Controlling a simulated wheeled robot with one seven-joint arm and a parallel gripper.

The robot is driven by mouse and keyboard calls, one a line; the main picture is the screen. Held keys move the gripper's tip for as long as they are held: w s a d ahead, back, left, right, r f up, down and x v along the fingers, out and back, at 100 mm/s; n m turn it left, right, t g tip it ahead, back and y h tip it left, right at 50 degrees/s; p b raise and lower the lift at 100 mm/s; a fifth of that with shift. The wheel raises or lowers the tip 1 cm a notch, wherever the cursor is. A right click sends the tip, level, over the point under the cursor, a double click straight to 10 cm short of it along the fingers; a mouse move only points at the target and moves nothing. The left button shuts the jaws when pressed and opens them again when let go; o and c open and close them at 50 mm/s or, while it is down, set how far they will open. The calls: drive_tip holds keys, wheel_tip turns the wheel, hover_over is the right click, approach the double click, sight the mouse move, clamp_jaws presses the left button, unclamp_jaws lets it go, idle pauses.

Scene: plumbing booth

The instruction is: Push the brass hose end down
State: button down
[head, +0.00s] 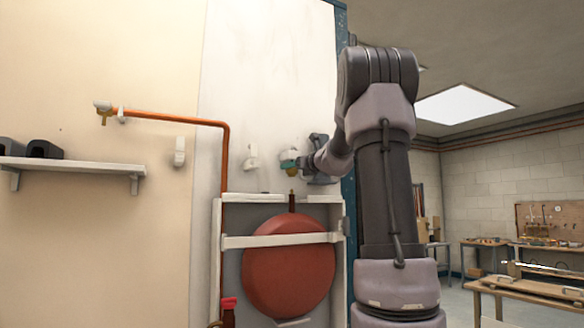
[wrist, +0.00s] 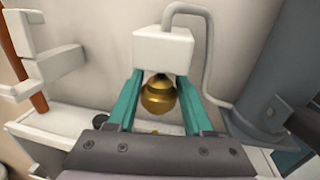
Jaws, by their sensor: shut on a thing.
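The brass hose end (wrist: 158,96) hangs under a white block (wrist: 164,50) with a grey hose running from its top. The brass end shows between the fingers, below the block. In the head view my gripper (head: 290,160) is at the wall above the red tank, and the brass end (head: 292,171) shows small beneath it. A dark stub pipe (head: 291,202) stands up from the tank below it. Whether the brass end touches anything is unclear.
A red round tank (head: 289,268) sits in a white frame (head: 217,255) with a strap (head: 275,240) across it. A copper pipe (head: 226,170) runs down to its left. White wall brackets (head: 251,157) are near my gripper. A shelf (head: 75,166) is at far left.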

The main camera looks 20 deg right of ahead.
wheel_tip(320, 180, down, 6)
drive_tip(key=shift+r, duration=0.2)
drive_tip(key=shift+c, duration=2.2)
unclamp_jaws()
drive_tip(key=shift+s+d+r, duration=0.1)
drive_tip(key=shift+s, duration=0.2)
drive_tip(key=s+d, duration=0.2)
drive_tip(key=s, duration=0.8)
